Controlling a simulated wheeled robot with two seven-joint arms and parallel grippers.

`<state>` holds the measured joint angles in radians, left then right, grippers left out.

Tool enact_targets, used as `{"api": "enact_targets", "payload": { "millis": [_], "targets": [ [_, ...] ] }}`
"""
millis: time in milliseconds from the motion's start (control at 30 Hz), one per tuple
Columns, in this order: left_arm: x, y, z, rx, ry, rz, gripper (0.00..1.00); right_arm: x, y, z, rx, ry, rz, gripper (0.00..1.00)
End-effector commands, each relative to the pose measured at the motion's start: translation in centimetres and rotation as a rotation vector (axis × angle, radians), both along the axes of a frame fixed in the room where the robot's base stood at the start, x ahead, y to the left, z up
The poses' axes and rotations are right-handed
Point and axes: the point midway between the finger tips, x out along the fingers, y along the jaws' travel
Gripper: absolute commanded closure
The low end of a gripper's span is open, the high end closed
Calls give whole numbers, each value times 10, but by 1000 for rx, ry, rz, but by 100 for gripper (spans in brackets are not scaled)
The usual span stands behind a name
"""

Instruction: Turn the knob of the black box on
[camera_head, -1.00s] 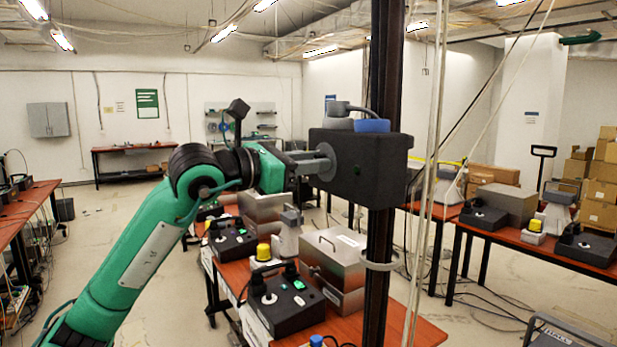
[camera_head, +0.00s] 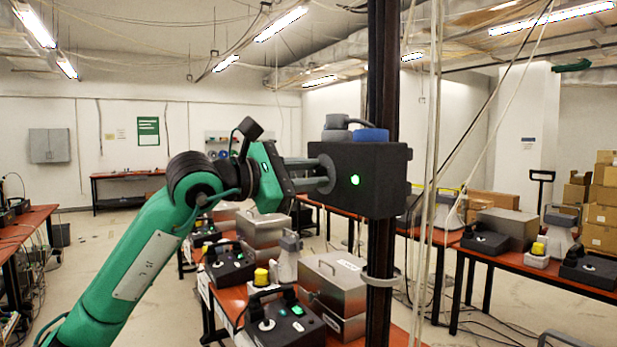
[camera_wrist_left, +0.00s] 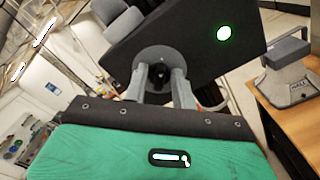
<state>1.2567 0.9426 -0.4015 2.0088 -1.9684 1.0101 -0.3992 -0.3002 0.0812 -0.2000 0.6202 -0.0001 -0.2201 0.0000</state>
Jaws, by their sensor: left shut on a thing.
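The black box (camera_head: 380,185) is fixed to a dark upright post in the head view. A grey round knob (camera_head: 326,174) sits on its left face, and a green light (camera_head: 355,180) glows on the face towards me. My left gripper (camera_head: 318,173) reaches in from the left and is shut on the knob. In the left wrist view, the two grey fingers (camera_wrist_left: 163,84) close around the middle of the grey knob (camera_wrist_left: 146,58), below the black box (camera_wrist_left: 190,35) with its lit green light (camera_wrist_left: 223,33). My right gripper is not in view.
The dark post (camera_head: 378,270) stands beneath the box, with pale cables hanging just to its right. A red-topped table (camera_head: 350,338) below carries black devices (camera_head: 285,322) and metal cases (camera_head: 335,285). More tables stand at the left and right.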

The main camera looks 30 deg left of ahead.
Motion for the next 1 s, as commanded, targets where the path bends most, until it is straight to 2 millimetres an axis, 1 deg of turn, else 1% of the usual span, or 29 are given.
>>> {"api": "enact_targets", "payload": {
  "millis": [400,433,500,833,933,1000],
  "targets": [
    [0,0,0,6,-4,1,96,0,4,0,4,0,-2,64],
    [0,0,0,6,-4,1,68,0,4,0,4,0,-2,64],
    [0,0,0,6,-4,1,54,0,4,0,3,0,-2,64],
    [-2,1,-1,5,-4,1,53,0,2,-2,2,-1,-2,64],
    [-9,6,-2,5,-4,2,53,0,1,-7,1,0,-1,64],
    [-19,12,-3,5,-5,3,53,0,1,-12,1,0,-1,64]
  ]
}}
